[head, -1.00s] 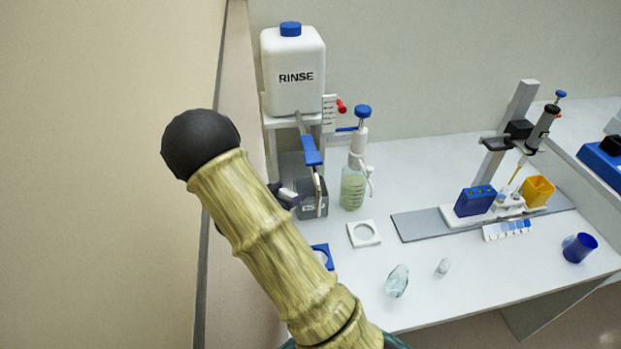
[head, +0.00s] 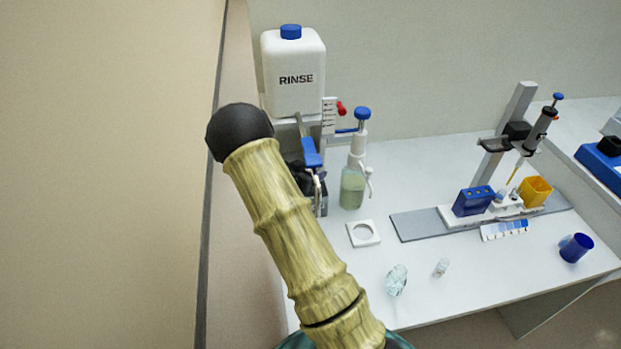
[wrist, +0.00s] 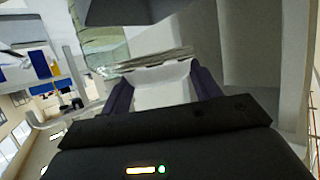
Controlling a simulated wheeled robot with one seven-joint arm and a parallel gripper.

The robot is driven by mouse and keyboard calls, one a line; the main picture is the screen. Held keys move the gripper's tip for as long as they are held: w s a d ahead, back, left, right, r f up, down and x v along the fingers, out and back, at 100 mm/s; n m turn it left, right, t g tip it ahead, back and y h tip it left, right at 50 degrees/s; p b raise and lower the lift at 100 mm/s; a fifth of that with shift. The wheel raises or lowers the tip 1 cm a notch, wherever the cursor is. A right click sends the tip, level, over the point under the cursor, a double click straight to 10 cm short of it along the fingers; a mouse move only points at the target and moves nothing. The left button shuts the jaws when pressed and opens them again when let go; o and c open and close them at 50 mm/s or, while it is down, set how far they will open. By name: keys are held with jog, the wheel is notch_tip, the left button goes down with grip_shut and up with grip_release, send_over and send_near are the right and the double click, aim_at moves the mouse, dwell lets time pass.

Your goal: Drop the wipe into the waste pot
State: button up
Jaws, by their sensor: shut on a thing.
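In the wrist view my gripper (wrist: 163,86) has its two dark purple fingers closed on a pale folded thing with layered edges, which looks like the wipe (wrist: 155,63). In the head view the dark gripper (head: 300,178) is partly hidden behind my arm, in front of the rinse stand, and the wipe cannot be seen. No pot bears a readable waste label. A blue cup (head: 575,248) stands at the right end of the bench; I cannot tell which is the waste pot.
The white RINSE tank (head: 294,75) stands above its blue-handled tap (head: 311,153). Beside it is a pump bottle (head: 352,187). A white square with a round hole (head: 363,233) and clear glassware (head: 396,280) lie in front. A pipette stand is at right. A beige wall fills the left.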

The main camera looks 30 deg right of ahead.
jog(key=f, duration=0.3)
jog(key=shift+d+f, duration=0.15)
jog(key=shift+d, duration=0.1)
jog(key=shift+f, duration=0.1)
jog(key=shift+f, duration=0.5)
jog(key=o, duration=1)
jog(key=shift+r, duration=0.1)
jog(key=shift+a+r+p, duration=0.1)
jog(key=shift+r+p, duration=0.2)
jog(key=shift+r, duration=0.35)
jog(key=b+v, duration=0.1)
jog(key=v, duration=1)
jog(key=shift+a, duration=0.4)
